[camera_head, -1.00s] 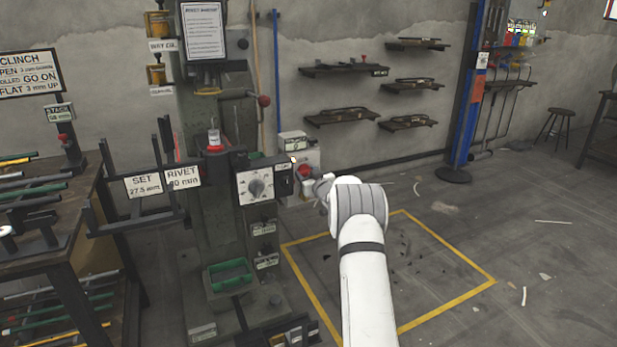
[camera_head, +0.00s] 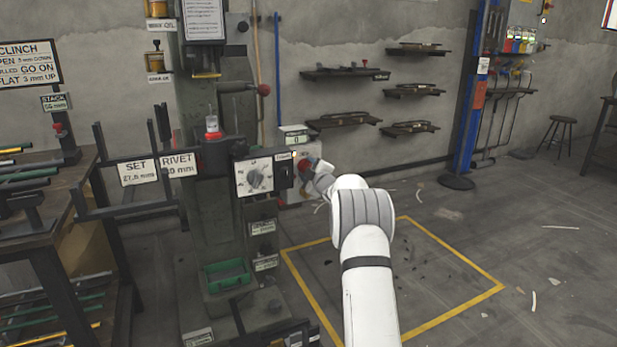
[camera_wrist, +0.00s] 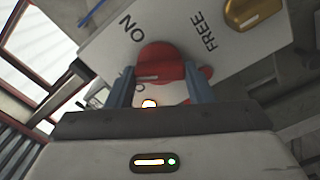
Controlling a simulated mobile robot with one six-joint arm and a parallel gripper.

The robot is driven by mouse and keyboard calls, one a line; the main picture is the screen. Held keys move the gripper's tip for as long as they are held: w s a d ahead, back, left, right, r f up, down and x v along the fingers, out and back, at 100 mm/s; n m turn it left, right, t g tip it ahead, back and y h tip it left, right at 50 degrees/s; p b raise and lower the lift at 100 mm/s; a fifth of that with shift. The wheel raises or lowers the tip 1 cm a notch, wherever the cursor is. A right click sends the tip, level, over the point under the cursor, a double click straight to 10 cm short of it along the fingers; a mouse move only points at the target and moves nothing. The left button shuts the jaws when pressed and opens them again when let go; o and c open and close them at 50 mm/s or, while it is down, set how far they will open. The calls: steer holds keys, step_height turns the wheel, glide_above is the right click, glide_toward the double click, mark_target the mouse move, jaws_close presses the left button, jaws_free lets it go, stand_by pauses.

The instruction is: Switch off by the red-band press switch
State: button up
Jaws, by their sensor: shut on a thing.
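The red switch knob (camera_head: 303,166) sits on a pale box beside the press, partly behind my gripper (camera_head: 318,174). In the wrist view my gripper (camera_wrist: 160,88) has one blue-grey finger on each side of the red knob (camera_wrist: 160,62), and the jaws are shut on it. The pale plate (camera_wrist: 178,25) around the knob reads ON at upper left and FREE at upper right. Another mark below left of the knob is mostly hidden by a finger. A white pointer line shows on the knob. A small lamp glows near the left finger.
A brass-coloured knob (camera_wrist: 250,12) sits right of FREE. The press column (camera_head: 215,130) carries a white dial panel (camera_head: 254,176) left of the switch. Wall shelves (camera_head: 345,73) stand behind. The yellow-outlined floor area (camera_head: 440,250) has only small debris.

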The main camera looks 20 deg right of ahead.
steer(key=n+b, duration=0.2)
steer(key=n, duration=0.1)
steer(key=n+b, duration=0.2)
steer(key=n, duration=0.1)
steer(key=shift+a+f, duration=0.1)
steer(key=shift+f, duration=0.1)
stand_by(0.4)
steer(key=o, duration=1)
steer(key=shift+r, duration=0.1)
steer(key=s, duration=0.7)
steer(key=shift+s+d+p, duration=0.2)
steer(key=shift+s+p, duration=0.2)
steer(key=shift+p, duration=0.05)
